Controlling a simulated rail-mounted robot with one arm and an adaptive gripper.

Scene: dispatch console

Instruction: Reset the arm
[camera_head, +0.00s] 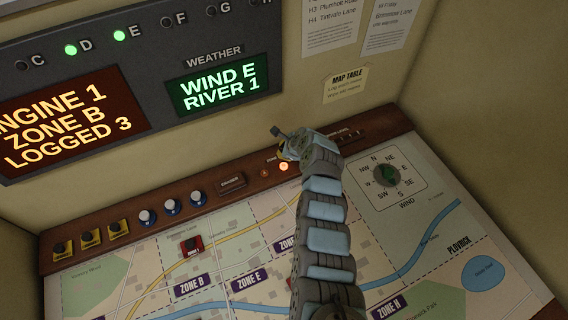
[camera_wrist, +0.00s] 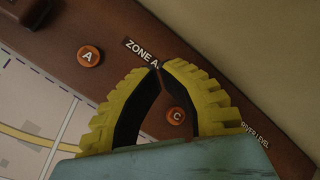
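My arm (camera_head: 325,215) reaches up over the map table, with my gripper (camera_head: 283,152) above the wooden control strip at the table's back edge. In the wrist view, the two yellow ridged fingers of my gripper (camera_wrist: 159,67) curve together and their tips meet, with nothing seen held. Orange button C (camera_wrist: 175,115) shows through the opening between the curved fingers. Orange button A (camera_wrist: 88,56) is left of the fingers. In the head view one orange button (camera_head: 284,167) glows just below my gripper. Whether the fingers touch the strip cannot be told.
The map table (camera_head: 140,285) carries a red engine piece (camera_head: 191,245) and a wind dial (camera_head: 386,176). Blue-and-white knobs (camera_head: 147,217) and yellow-based switches (camera_head: 117,228) line the strip at left. Display screens (camera_head: 224,88) stand on the wall behind.

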